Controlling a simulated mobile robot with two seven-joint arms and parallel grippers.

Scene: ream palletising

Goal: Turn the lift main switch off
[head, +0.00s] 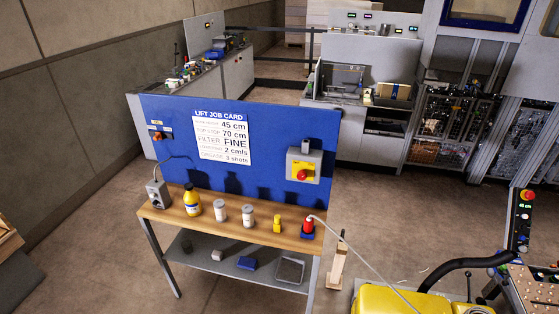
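A grey switch box (316,156) with a yellow plate is mounted on the right side of the blue panel (265,120). A red rotary knob (302,174) sits on the yellow plate. It looks like the main switch, but its on or off position is too small to read. Neither of my grippers is in view, and nothing touches the knob.
Yellow equipment (385,301) and a black hose (455,264) occupy the lower right.

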